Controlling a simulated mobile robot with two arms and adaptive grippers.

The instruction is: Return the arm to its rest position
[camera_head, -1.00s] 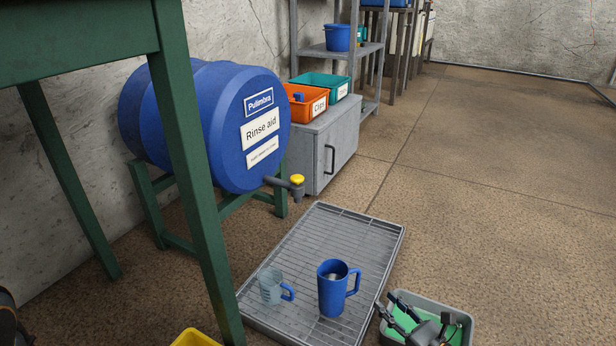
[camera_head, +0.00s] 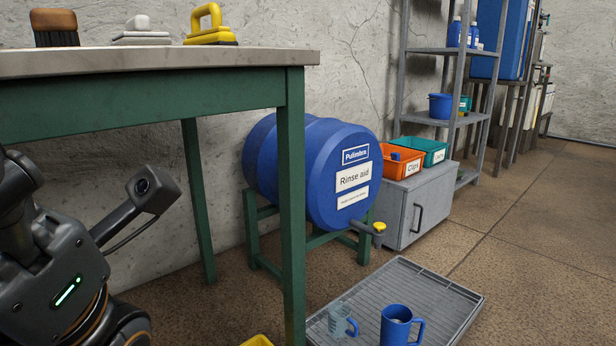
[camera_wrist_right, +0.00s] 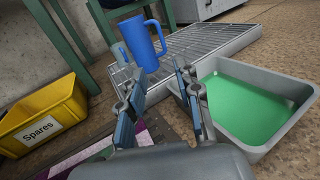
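My right gripper (camera_wrist_right: 158,78) is open and empty in the right wrist view, with its two fingers apart. Beyond its fingertips, a blue mug (camera_wrist_right: 142,44) stands upright on the grey drip grate (camera_wrist_right: 212,42). In the head view the same blue mug (camera_head: 396,325) is at the bottom edge, on the grate (camera_head: 440,285), beside a clear cup with a blue handle (camera_head: 342,320). Part of my left arm (camera_head: 60,270) shows at the lower left of the head view. My left gripper is not in view, and the right one is outside the head view.
A grey tub with green contents (camera_wrist_right: 250,100) is right of my right gripper; a yellow Spares bin (camera_wrist_right: 42,115) is left. A green-legged table (camera_head: 292,200) stands near my left arm. A blue Rinse aid barrel (camera_head: 320,165) and grey cabinet (camera_head: 415,205) are behind.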

